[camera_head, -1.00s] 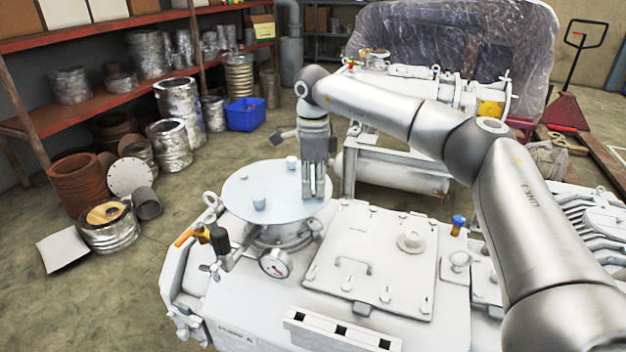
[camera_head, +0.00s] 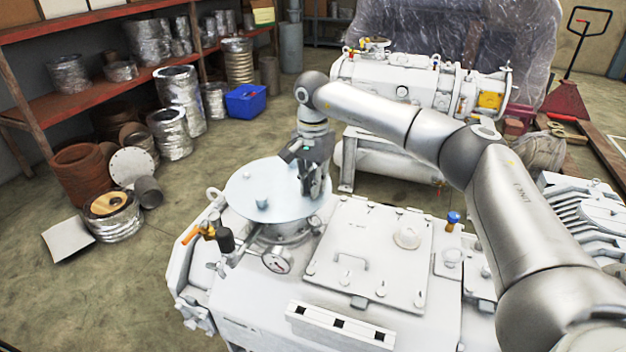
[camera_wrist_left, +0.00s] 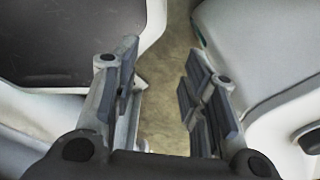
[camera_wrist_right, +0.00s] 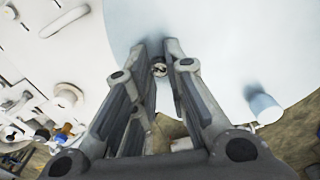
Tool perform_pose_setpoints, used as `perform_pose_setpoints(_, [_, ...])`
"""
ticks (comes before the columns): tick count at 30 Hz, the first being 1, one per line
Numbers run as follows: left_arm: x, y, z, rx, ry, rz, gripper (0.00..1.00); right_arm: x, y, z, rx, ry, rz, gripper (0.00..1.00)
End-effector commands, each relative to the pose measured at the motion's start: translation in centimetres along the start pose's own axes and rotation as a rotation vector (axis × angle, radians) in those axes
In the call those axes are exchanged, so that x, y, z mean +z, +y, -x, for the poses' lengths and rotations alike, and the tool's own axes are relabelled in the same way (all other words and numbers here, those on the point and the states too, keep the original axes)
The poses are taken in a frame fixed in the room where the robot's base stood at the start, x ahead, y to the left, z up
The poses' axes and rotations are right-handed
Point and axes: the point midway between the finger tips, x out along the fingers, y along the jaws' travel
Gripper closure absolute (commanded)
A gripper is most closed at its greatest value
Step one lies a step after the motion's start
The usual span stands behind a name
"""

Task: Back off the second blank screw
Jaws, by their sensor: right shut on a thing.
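The blank is a pale round plate (camera_head: 248,182) on top of the white pump body; it also fills the top of the right wrist view (camera_wrist_right: 225,35). A short blank screw (camera_head: 262,200) stands upright on the plate's near side, clear of my gripper; a screw also shows at right in the right wrist view (camera_wrist_right: 264,106). My right gripper (camera_head: 314,190) points down at the plate's right edge. Its fingers (camera_wrist_right: 160,72) are shut on another screw (camera_wrist_right: 159,69), mostly hidden between them. My left gripper (camera_wrist_left: 160,95) is open and empty, outside the head view.
A square lid (camera_head: 370,250) with a handle lies right of the plate. A gauge (camera_head: 276,260) and an orange-handled valve (camera_head: 192,235) sit at its near side. A second pump (camera_head: 400,85) stands behind.

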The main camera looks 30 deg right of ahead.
Motion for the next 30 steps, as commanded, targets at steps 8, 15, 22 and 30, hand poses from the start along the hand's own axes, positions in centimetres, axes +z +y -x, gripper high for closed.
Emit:
perform_pose_setpoints(8, [-0.05, 0.00, 0.56, 0.000, 0.000, 0.000, 0.60, 0.03, 0.00, -0.02, 0.001, 0.000, 0.264, 1.00])
perform_pose_setpoints(15, [-0.06, 0.00, 0.78, 0.000, 0.000, 0.000, 0.60, 0.03, 0.00, -0.08, 0.001, 0.000, 0.490, 1.00])
perform_pose_setpoints(22, [-0.07, 0.00, 0.90, 0.000, 0.000, 0.000, 0.60, 0.05, 0.02, -0.16, 0.002, -0.001, 0.678, 1.00])
perform_pose_setpoints(30, [-0.07, 0.00, 0.96, 0.000, 0.000, 0.000, 0.60, 0.07, 0.04, -0.21, 0.003, -0.002, 0.829, 1.00])
